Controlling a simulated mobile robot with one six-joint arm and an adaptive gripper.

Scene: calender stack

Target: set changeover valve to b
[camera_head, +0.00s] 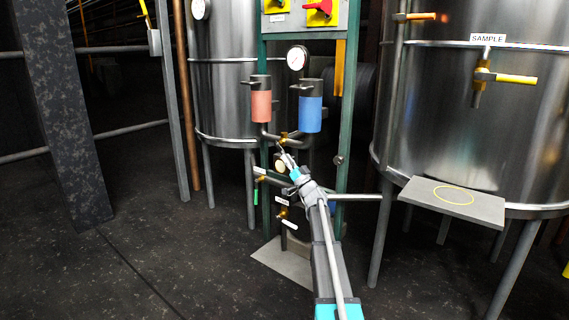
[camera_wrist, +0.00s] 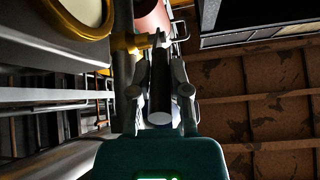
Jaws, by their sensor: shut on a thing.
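The changeover valve is a small brass body (camera_head: 284,136) on dark piping, below and between a red canister (camera_head: 261,105) and a blue canister (camera_head: 310,108). My gripper (camera_head: 285,152) is just below it, reaching up from the lower right. In the wrist view, my gripper (camera_wrist: 160,85) is shut on a dark grey cylindrical handle (camera_wrist: 159,100) that lies between the two fingers. The handle's far end runs towards brass fittings (camera_wrist: 130,42). The red canister also shows at the top of the wrist view (camera_wrist: 151,17). I cannot read any position marks on the valve.
A pressure gauge (camera_head: 297,58) sits above the canisters. A pale round face (camera_head: 279,166) is close by my gripper. Green posts (camera_head: 346,140) flank the piping. Steel tanks (camera_head: 225,90) stand on both sides, with a grey shelf (camera_head: 453,201) at right.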

